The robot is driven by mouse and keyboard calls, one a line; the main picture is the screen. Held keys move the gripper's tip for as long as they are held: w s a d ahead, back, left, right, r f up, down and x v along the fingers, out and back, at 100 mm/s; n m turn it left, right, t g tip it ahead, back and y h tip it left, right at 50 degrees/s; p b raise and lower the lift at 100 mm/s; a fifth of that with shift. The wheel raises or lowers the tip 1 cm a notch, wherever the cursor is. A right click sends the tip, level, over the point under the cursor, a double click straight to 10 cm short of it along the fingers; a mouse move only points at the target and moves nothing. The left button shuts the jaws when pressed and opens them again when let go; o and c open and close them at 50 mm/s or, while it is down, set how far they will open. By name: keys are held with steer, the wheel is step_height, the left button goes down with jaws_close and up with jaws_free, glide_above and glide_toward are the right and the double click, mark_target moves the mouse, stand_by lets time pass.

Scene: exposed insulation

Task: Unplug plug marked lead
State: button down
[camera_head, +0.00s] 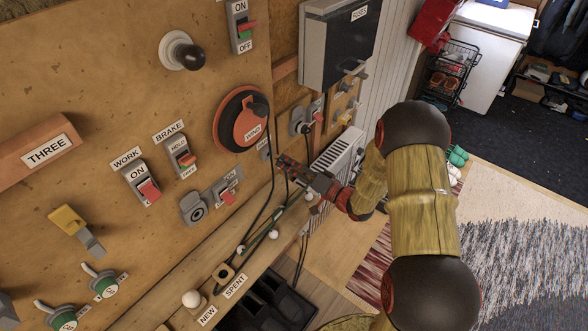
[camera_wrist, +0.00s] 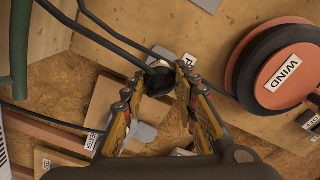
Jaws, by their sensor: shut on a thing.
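My gripper (camera_head: 287,166) is in front of the wooden panel, just below and right of the round red WIND reel (camera_head: 228,124). In the wrist view my gripper (camera_wrist: 164,82) has its two fingers closed around a dark round plug (camera_wrist: 159,74). Dark cables run from near the plug to the upper left. A small white label beside it is partly hidden, and I cannot read it as LEAD. The fingers hide much of the plug, and I cannot tell whether it is still seated. The WIND reel (camera_wrist: 262,76) is to the right in the wrist view.
BRAKE (camera_head: 180,151) and WORK (camera_head: 142,184) switches are on the panel to the left. A wooden ledge (camera_head: 180,272) with NEW and SPENT labels runs below. A white ribbed radiator (camera_head: 338,155) is behind my gripper. Open floor lies to the right.

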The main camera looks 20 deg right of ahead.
mark_target(278, 158)
steer(key=shift+x, duration=0.85)
steer(key=shift+p+x, duration=0.3)
steer(key=shift+x, duration=1.15)
stand_by(1.7)
steer(key=c, duration=1.3)
jaws_free()
steer(key=shift+c, duration=0.2)
steer(key=v, duration=1.2)
